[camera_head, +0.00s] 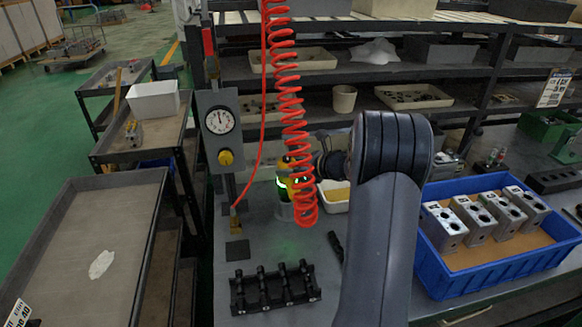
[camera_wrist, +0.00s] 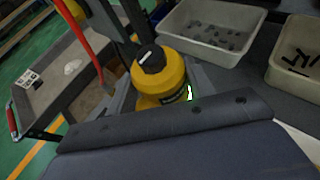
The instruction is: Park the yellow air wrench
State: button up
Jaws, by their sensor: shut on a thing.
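The yellow air wrench (camera_head: 283,185) is behind the coiled red hose in the head view, above the grey bench. My gripper (camera_head: 318,167) reaches it from the right, partly hidden by my arm. In the wrist view the yellow wrench body (camera_wrist: 164,78) with its black top sits between the grey fingers of my gripper (camera_wrist: 160,95), which is shut on it.
The coiled red hose (camera_head: 292,110) hangs close in front of the wrench. A post with a gauge box (camera_head: 219,130) stands left. A black rack (camera_head: 275,290) lies on the bench front. A blue crate (camera_head: 500,275) with several valve blocks is right. Shelves (camera_head: 365,75) stand behind.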

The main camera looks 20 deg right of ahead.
jog(key=shift+f+b, duration=0.9)
jog(key=shift+f, duration=0.2)
dwell(0.3)
jog(key=o, duration=1.4)
jog(key=shift+s+f, duration=0.1)
jog(key=shift+f, duration=0.1)
jog(key=v, duration=1)
jog(key=shift+s+d+r+b, duration=0.25)
jog(key=shift+b, duration=0.15)
jog(key=shift+w+a, duration=0.1)
jog(key=p+x, duration=0.1)
jog(key=x, duration=0.9)
jog(key=shift+w+a+f, duration=0.1)
jog(key=shift+w+a, duration=0.15)
jog(key=shift+w, duration=0.05)
jog(key=shift+s+d+r, duration=0.1)
jog(key=shift+r, duration=0.15)
